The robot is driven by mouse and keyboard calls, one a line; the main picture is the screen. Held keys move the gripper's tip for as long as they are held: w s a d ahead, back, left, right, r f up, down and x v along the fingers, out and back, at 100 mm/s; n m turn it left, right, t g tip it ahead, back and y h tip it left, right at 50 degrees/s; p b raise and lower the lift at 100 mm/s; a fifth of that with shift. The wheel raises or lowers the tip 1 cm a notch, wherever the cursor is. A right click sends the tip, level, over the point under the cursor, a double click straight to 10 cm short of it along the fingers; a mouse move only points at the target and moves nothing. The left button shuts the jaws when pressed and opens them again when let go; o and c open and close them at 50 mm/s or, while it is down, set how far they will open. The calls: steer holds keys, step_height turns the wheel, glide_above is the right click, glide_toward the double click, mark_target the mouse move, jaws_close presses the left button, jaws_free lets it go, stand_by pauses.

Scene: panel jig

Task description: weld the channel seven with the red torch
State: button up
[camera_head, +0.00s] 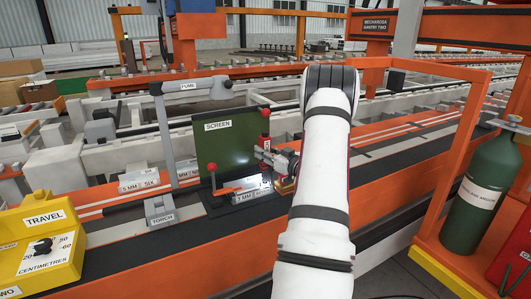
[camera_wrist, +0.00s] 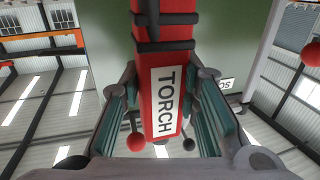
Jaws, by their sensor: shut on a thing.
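My gripper (camera_wrist: 166,95) is shut on the red torch (camera_wrist: 165,60), whose white TORCH label faces the wrist camera. In the head view my gripper (camera_head: 284,163) is in front of the right side of the green screen (camera_head: 228,145), partly hidden by my arm. A pale block labelled 7 MM (camera_head: 248,197) lies at the foot of the screen, its right part close to the arm. A bright spot shows just above it, below the gripper. I cannot tell whether the torch tip touches the block. The grey TORCH stand (camera_head: 160,208) is empty.
A red-handled clamp (camera_head: 222,190) stands by the block. Another block, labelled 5 MM SIX (camera_head: 139,181), lies to the left. A grey FUME arm (camera_head: 188,86) spans above the screen. A yellow TRAVEL box (camera_head: 45,240) is front left. A green gas cylinder (camera_head: 482,195) stands at right.

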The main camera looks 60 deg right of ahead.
mark_target(266, 135)
steer(key=shift+s+d+r+p, duration=0.1)
steer(key=shift+r+p, duration=1.1)
steer(key=shift+r, duration=0.45)
steer(key=shift+s+d+r+p, duration=0.1)
steer(key=shift+r+p, duration=1.05)
steer(key=shift+r, duration=0.45)
steer(key=shift+w+f, duration=0.1)
steer(key=shift+w, duration=0.05)
steer(key=shift+a, duration=0.15)
